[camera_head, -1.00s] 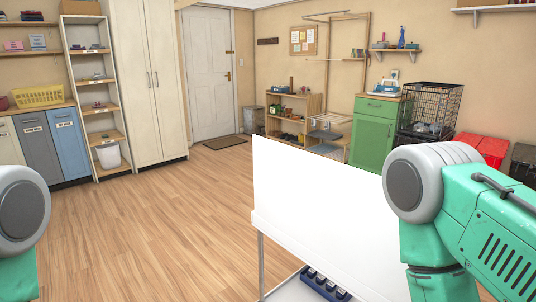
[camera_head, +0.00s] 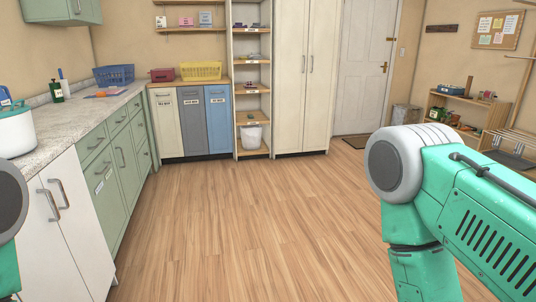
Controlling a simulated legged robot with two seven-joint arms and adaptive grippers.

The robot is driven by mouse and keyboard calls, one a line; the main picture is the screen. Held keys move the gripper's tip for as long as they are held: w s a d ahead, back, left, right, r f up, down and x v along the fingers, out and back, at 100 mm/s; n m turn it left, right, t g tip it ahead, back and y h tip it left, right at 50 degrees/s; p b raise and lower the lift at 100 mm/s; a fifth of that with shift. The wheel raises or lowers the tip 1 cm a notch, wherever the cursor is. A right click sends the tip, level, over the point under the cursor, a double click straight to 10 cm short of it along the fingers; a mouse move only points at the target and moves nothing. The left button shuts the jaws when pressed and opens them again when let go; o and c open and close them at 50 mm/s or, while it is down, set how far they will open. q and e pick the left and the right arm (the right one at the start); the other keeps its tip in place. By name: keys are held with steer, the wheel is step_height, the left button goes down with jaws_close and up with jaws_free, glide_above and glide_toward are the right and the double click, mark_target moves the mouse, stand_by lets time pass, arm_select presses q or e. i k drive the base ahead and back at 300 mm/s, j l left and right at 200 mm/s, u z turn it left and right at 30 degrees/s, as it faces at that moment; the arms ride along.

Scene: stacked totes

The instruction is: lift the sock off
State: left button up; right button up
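I see no sock that I can make out in this view. My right arm, green with a grey joint cap, fills the right side of the head view, and its gripper is out of frame. Only a grey joint and a little green of my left arm show at the left edge, and its gripper is out of frame too. A blue basket (camera_head: 114,75) stands on the counter at the left. A yellow basket (camera_head: 201,71) stands on the wooden top by the back wall. Their contents are too small to tell.
A stone-topped counter (camera_head: 92,118) with green and white cabinets runs along the left. Several bins (camera_head: 193,122), an open shelf (camera_head: 252,80), a tall cabinet (camera_head: 304,80) and a white door (camera_head: 368,70) line the back. The wooden floor (camera_head: 240,215) in the middle is clear.

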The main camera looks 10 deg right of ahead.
mark_target(497, 140)
steer(key=i+z, duration=0.25)
steer(key=i, duration=0.25)
steer(key=i+j+z, duration=0.2)
steer(key=i, duration=0.3)
steer(key=i+z, duration=0.25)
steer(key=i, duration=0.3)
steer(key=i+l+z, duration=0.2)
steer(key=i+z, duration=0.6)
steer(key=i, duration=0.2)
steer(key=i+z, duration=0.4)
steer(key=i, duration=0.15)
steer(key=i+j+z, duration=0.4)
steer(key=i+u, duration=0.1)
steer(key=i, duration=0.6)
steer(key=i+l, duration=0.1)
steer(key=i, duration=0.6)
steer(key=i+l+u, duration=0.15)
steer(key=i, duration=0.55)
steer(key=i+j, duration=0.1)
steer(key=i, duration=0.65)
steer(key=i+j, duration=0.1)
steer(key=i, duration=0.7)
steer(key=i+j, duration=0.15)
steer(key=i, duration=0.6)
steer(key=i+z, duration=0.95)
steer(key=i+j+z, duration=0.45)
steer(key=i+l, duration=0.05)
steer(key=i, duration=0.05)
